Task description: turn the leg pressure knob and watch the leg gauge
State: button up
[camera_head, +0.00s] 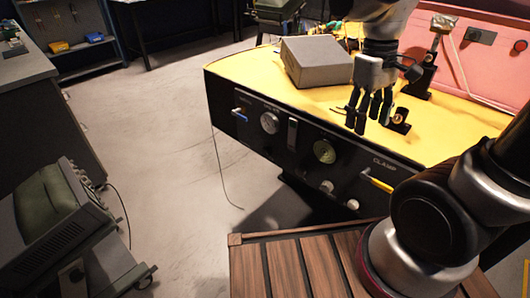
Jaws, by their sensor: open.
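A black front panel (292,163) runs along the side of a yellow-topped bench. Two small pale knobs, one (327,186) below the dial and another (352,204) further right, sit low on the panel. I cannot read which knob or gauge is for the leg, nor the needles. My gripper (367,122) points down with fingers apart and empty, appearing above the yellow top near the panel's upper edge, apart from the knobs.
A grey box (317,62) lies on the yellow top (265,75), left of my gripper. A small black fixture (399,121) stands right of it. The panel has a blue handle (240,116) and a yellow handle (377,183) near "CLAMP". Open floor (165,130) lies left.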

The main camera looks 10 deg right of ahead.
jog(key=w+a+f+n+g+h, duration=0.1)
jog(key=w+a+f+n+h, duration=0.3)
jog(key=f, duration=0.4)
jog(key=w+a+f+n+g+h, duration=0.1)
jog(key=w+a+f+n+h, duration=0.35)
jog(key=f, duration=0.25)
jog(key=n+t+h, duration=0.4)
jog(key=n+t, duration=1)
jog(key=t, duration=0.1)
send_near(265, 153)
jog(key=x, duration=0.2)
jog(key=shift+m+g+h, duration=0.25)
jog(key=shift+g, duration=0.05)
jog(key=x, duration=0.6)
jog(key=shift+w, duration=0.1)
jog(key=shift+w+d, duration=0.45)
jog(key=shift+d, duration=0.1)
jog(key=c, duration=1)
